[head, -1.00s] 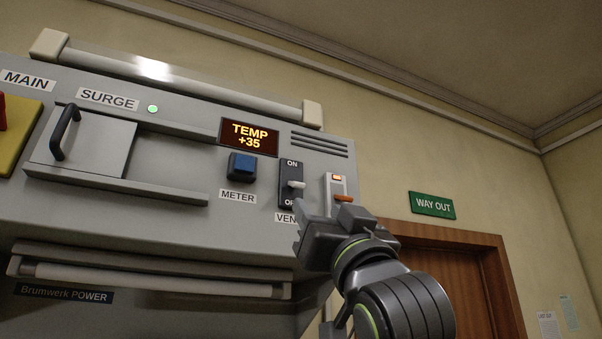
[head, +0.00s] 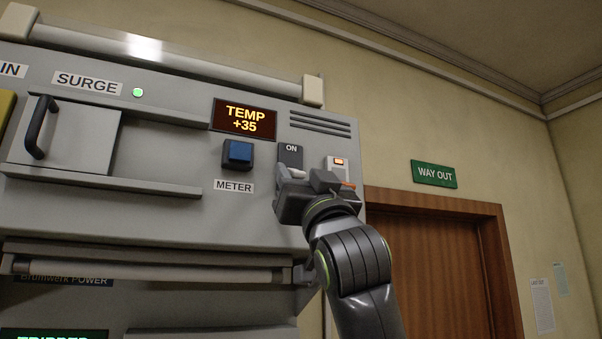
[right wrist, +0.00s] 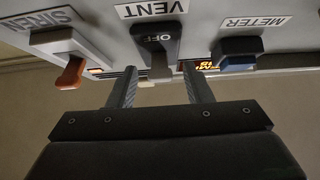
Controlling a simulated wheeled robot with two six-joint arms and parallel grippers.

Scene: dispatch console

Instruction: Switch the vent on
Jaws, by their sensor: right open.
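The vent switch (head: 290,153) is a dark plate marked ON at its top, on the grey console front; my right gripper hides its lower half in the head view. The right wrist view shows this switch upside down, with its VENT label (right wrist: 151,10), the word OFF and a pale lever (right wrist: 160,68). My right gripper (head: 303,180) is open at the switch. In the right wrist view its two fingers stand either side of the lever, apart from it. Whether the lever sits up or down is hard to tell. My left gripper is out of view.
The blue METER button (head: 239,154) is left of the switch. The siren switch (head: 338,163), with an orange lever (right wrist: 71,72), is close on the right. A TEMP +35 display (head: 244,119) is above. A handled sliding cover (head: 75,140) is further left.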

